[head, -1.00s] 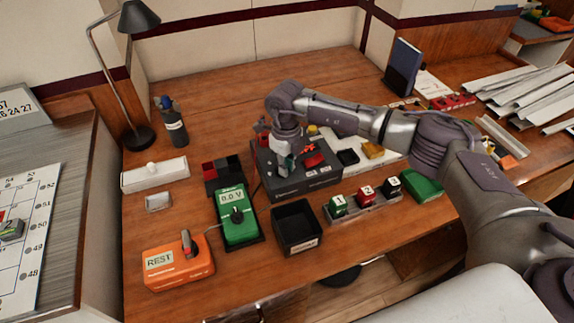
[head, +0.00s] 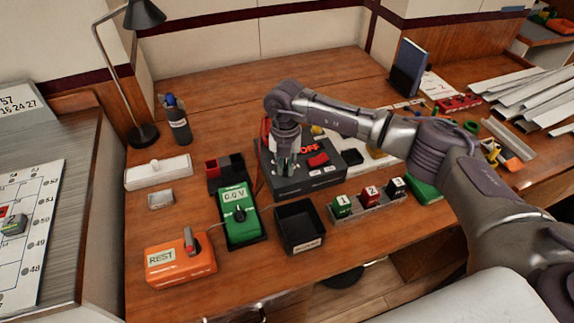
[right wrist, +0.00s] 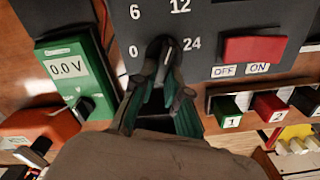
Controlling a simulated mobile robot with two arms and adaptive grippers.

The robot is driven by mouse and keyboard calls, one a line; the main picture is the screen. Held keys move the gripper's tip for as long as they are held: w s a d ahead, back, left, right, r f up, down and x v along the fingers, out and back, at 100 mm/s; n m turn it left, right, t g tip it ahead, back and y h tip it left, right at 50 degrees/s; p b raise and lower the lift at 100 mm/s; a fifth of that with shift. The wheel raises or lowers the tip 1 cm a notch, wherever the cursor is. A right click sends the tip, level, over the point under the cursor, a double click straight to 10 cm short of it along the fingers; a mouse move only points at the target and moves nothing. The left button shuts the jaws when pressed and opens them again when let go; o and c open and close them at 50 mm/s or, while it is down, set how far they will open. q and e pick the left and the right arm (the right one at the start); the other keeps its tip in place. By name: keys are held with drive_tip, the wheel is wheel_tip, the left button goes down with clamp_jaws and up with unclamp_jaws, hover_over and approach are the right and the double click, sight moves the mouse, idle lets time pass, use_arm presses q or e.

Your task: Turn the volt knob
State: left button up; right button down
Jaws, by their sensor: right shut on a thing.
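The volt knob (right wrist: 163,48) is a dark dial with a white line, ringed by the marks 0, 6, 12 and 24. It sits on the front of a dark grey supply box (head: 326,184). Its line points up and slightly right, roughly toward 12. My right gripper (right wrist: 160,78) is shut on the knob, one green-and-black finger on each side; in the head view it shows over the box's left part (head: 285,167), where it hides the knob. A green meter (head: 240,222) left of the box reads 0.0 V. My left gripper is not in view.
A red switch (head: 318,159) marked OFF and ON sits right of the knob. An empty black tray (head: 281,235) and a rack of numbered breakers (head: 366,212) stand in front of the box. An orange REST unit (head: 180,262) is at the front left.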

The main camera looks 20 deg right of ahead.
drive_tip(key=m, duration=0.5)
drive_tip(key=shift+w+a+r+m, duration=0.1)
drive_tip(key=shift+w+a+m, duration=0.15)
drive_tip(key=shift+a+m, duration=0.05)
drive_tip(key=shift+w+a+m+p, duration=0.15)
drive_tip(key=shift+m+p, duration=0.2)
drive_tip(key=shift+m, duration=0.75)
drive_tip(key=shift+w+d+m+p, duration=0.1)
drive_tip(key=shift+m+p, duration=0.2)
drive_tip(key=shift+m, duration=0.8)
drive_tip(key=c, duration=1.2)
unclamp_jaws()
wheel_tip(320, 180, up, 12)
